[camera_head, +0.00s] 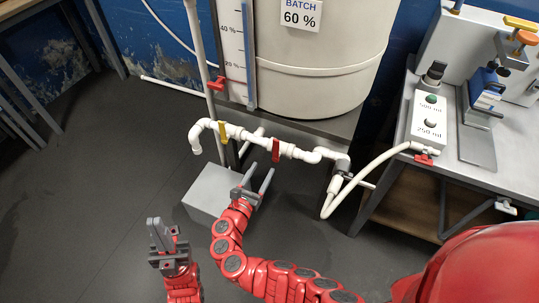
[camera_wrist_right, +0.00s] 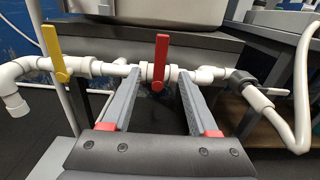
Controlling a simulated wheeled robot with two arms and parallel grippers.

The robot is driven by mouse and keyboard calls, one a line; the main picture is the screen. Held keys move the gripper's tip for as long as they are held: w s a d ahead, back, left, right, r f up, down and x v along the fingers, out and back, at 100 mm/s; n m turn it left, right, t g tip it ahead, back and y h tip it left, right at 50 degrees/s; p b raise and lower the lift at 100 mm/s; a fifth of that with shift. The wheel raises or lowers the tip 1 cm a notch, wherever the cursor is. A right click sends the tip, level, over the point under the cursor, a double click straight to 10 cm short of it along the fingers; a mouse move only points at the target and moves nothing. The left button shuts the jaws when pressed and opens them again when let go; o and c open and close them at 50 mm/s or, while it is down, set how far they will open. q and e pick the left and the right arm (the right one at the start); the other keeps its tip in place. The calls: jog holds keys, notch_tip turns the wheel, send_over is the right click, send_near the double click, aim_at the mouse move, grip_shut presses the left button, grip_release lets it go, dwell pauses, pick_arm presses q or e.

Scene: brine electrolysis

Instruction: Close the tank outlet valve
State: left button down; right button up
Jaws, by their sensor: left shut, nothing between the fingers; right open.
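A red valve handle (camera_head: 275,150) sits on the white pipe run in front of the tank (camera_head: 318,75). In the right wrist view the red handle (camera_wrist_right: 161,62) stands upright, across the pipe. A yellow handle (camera_head: 222,137) is on the same pipe to its left and also shows upright in the right wrist view (camera_wrist_right: 54,52). My right gripper (camera_head: 262,172) is open just short of the red handle. In its wrist view the handle appears between the two fingers (camera_wrist_right: 160,75), without visible contact. My left gripper (camera_head: 157,222) is shut and empty, low at left. The frames show no label naming the outlet valve.
Another red handle (camera_head: 218,84) is by the level gauge (camera_head: 233,50). A grey box (camera_head: 205,190) stands on the floor beside my right gripper. The bench (camera_head: 470,170) at right carries a button box (camera_head: 430,115) and a red tap (camera_head: 424,159) with a white hose (camera_head: 350,185).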

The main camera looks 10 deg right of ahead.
jog(key=v, duration=0.5)
jog(key=shift+s+a, duration=0.15)
jog(key=shift+s, duration=0.15)
